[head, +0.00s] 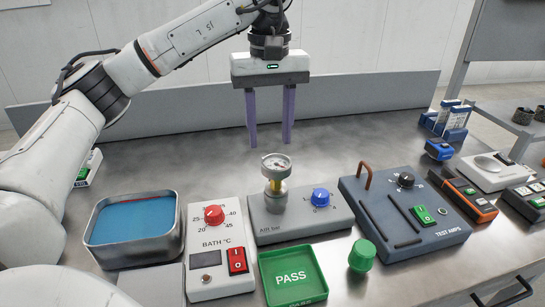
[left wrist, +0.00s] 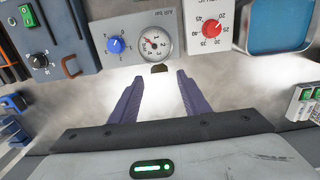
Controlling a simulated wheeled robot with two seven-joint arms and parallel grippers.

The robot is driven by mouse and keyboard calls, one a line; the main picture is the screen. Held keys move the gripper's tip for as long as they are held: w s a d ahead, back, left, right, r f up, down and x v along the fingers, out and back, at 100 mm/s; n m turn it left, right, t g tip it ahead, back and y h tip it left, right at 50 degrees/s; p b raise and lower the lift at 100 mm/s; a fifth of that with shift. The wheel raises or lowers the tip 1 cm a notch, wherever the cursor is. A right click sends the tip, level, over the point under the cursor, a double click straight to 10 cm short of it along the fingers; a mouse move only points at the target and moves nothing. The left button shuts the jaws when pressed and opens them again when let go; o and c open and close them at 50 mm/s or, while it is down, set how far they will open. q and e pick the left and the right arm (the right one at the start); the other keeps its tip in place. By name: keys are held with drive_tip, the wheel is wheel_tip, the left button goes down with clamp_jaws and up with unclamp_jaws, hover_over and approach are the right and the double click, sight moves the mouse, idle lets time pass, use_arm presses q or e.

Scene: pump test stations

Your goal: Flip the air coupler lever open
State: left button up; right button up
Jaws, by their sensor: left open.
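The grey air unit (head: 262,231), marked "AIR bar", stands mid-table with a round gauge (head: 276,165) on a brass-coloured fitting and a blue knob (head: 320,196). It also shows at the top of the left wrist view (left wrist: 127,26). A small dark brownish part (left wrist: 158,68) sticks out from its back edge below the gauge; I cannot tell for sure whether this is the coupler lever or how it is set. My left gripper (head: 269,146) is open and empty, its purple fingers pointing down behind the air unit. In the left wrist view its fingertips (left wrist: 157,76) flank the brownish part, apart from it.
A bath control box (head: 205,261) and a blue-filled metal tray (head: 178,242) stand left of the air unit. The test amps box (head: 405,243), with a copper-coloured loop (head: 366,174), stands right. A green PASS tray (head: 311,296) lies in front. The table behind is mostly clear.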

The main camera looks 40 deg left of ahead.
sight(270, 155)
use_arm(q)
wheel_tip(270, 155, down, 5)
drive_tip(key=shift+r, duration=0.15)
drive_tip(key=shift+f, duration=0.65)
drive_tip(key=c, duration=1)
use_arm(e)
drive_tip(key=shift+w, duration=0.15)
use_arm(q)
drive_tip(key=shift+w, duration=0.1)
